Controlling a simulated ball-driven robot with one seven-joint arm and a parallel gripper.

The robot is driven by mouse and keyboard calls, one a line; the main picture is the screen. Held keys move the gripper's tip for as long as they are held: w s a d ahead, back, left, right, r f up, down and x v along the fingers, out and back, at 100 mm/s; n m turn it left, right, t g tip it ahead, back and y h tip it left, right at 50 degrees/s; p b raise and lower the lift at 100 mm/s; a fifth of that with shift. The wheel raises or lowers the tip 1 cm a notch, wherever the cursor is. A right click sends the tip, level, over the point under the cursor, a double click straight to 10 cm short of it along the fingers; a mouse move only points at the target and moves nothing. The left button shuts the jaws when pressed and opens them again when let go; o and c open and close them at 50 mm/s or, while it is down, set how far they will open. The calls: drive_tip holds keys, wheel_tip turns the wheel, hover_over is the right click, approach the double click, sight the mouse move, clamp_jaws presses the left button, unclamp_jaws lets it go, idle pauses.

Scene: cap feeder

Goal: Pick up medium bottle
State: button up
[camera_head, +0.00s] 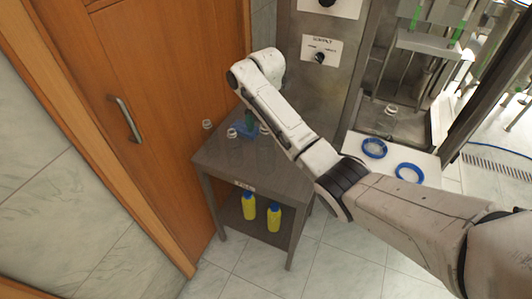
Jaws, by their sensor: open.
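Several clear bottles with white tops stand on the dark table. One bottle (208,126) is at the left edge, another (234,146) stands to its right, and a third (266,141) is beside my arm. They are small and see-through, so I cannot tell which is the medium one. A blue-green object (245,125) is among them, partly behind other things. My arm reaches from the lower right over the table, with its far bend above and behind the bottles. I cannot make out my gripper's fingers.
The table (210,157) has a lower shelf with two yellow bottles (249,206) (274,217). A wooden door (165,70) is at left. A steel machine with a control panel (321,50) stands behind. The tiled floor in front is clear.

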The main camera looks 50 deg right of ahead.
sight(266, 149)
drive_tip(key=shift+w+d+f, duration=0.1)
drive_tip(key=shift+f, duration=1.8)
drive_tip(key=shift+c, duration=0.4)
drive_tip(key=c, duration=1.2)
drive_tip(key=shift+r, duration=0.1)
drive_tip(key=shift+c, duration=0.3)
